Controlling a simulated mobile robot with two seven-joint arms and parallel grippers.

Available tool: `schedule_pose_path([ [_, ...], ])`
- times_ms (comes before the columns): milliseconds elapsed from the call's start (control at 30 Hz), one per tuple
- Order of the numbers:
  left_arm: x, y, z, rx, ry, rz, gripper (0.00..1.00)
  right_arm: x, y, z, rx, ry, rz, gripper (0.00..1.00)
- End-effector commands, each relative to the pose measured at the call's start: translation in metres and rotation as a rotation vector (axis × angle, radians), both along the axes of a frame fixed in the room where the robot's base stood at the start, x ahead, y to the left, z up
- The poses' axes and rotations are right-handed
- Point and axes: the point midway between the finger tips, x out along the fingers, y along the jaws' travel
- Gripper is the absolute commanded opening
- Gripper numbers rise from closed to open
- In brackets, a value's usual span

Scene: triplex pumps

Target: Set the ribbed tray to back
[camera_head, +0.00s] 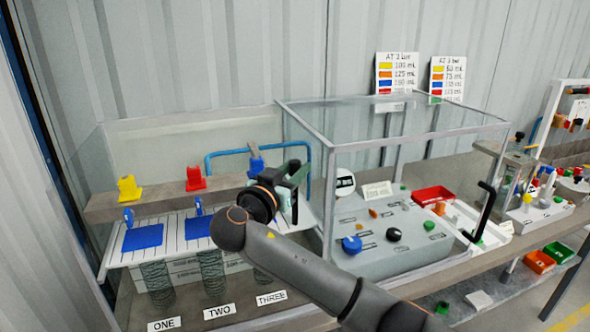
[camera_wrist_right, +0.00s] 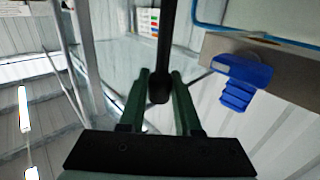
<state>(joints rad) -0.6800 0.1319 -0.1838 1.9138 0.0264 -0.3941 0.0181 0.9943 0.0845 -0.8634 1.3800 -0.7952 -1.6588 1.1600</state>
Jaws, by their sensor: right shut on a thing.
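The ribbed tray (camera_head: 172,236) is the white, line-marked plate at the left in the head view. It lies over several coil springs, with blue pads on top, and my right arm covers its right part. My right gripper (camera_head: 296,178) is at the tray's right end, beside the clear case. In the wrist view its green fingers (camera_wrist_right: 160,97) are shut on a black rod with a rounded end (camera_wrist_right: 160,65). The head view does not show clearly where this rod joins the tray. My left gripper is not in view.
Yellow (camera_head: 129,189), red (camera_head: 195,178) and blue (camera_head: 256,162) nozzles line the ledge behind the tray. A blue tube frame (camera_head: 225,153) rises at the back. The clear case (camera_head: 410,133) over a control panel (camera_head: 405,250) stands close to the right of my gripper.

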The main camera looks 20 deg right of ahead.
Motion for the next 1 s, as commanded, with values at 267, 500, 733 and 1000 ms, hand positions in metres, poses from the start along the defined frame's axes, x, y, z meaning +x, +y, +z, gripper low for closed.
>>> schedule_pose_path([
  [267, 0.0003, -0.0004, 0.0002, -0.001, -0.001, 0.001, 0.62, -0.0002, 0.0003, -0.0001, 0.000, 0.000, 0.000, 0.00],
  [500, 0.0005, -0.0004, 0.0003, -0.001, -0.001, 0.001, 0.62, -0.0002, 0.0003, -0.0002, 0.001, 0.001, 0.000, 0.00],
  [733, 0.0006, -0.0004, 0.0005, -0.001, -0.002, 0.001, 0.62, -0.0002, 0.0003, -0.0002, 0.001, 0.001, 0.000, 0.00],
  [1000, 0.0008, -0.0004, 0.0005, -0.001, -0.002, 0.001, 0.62, -0.0002, 0.0003, -0.0003, 0.001, 0.001, 0.000, 0.00],
])
